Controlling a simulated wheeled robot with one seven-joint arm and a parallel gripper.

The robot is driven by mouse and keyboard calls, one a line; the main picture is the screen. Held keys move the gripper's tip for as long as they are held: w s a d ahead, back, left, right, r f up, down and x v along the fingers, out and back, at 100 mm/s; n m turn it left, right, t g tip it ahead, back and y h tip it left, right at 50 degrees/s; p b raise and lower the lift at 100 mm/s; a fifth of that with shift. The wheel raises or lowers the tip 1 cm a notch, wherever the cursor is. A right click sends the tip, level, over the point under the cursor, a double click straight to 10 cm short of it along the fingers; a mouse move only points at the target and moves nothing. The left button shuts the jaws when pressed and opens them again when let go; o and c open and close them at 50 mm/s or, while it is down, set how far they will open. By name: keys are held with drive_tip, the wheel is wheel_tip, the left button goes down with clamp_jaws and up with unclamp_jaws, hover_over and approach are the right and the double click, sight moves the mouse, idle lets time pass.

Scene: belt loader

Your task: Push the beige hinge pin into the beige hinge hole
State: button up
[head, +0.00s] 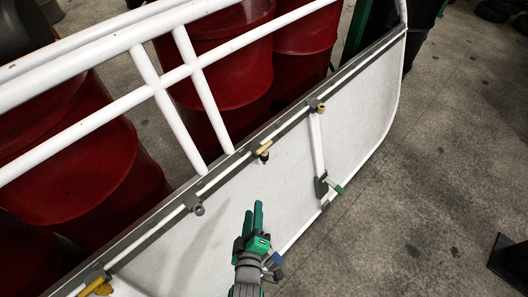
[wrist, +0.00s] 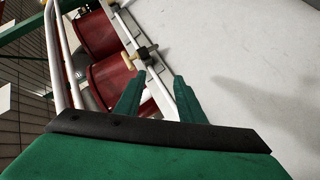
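The beige hinge pin (head: 264,147) is a short rod at the upper rail of the white panel, with a dark knob (head: 264,157) beside it. In the wrist view the pin (wrist: 129,63) lies ahead of the fingertips, left of its dark knob (wrist: 146,51). A small beige ring (head: 321,108) farther right along the rail looks like the hinge hole; its opening is too small to make out. My gripper (head: 253,204) is over the panel, below the pin in the head view. Its green fingers (wrist: 158,80) are apart with nothing between them.
The white panel (head: 225,215) has a grey rail with a grey ring (head: 198,210) and a yellow part (head: 98,287). A grey latch with a green handle (head: 339,189) is at right. White tube railings (head: 160,80) and red barrels (head: 225,75) stand behind. Floor at right is mostly clear.

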drive_tip(key=w+d+r+n, duration=0.25)
drive_tip(key=w+n, duration=0.35)
drive_tip(key=w, duration=0.4)
drive_tip(key=n, duration=0.5)
approach(268, 146)
drive_tip(key=shift+g+h, duration=0.4)
drive_tip(key=x, duration=0.6)
drive_tip(key=shift+w+a+r, duration=0.1)
drive_tip(key=shift+a+r, duration=0.25)
drive_tip(key=shift+a, duration=0.05)
drive_tip(key=shift+x, duration=2.8)
drive_tip(key=shift+d, duration=0.2)
clamp_jaws()
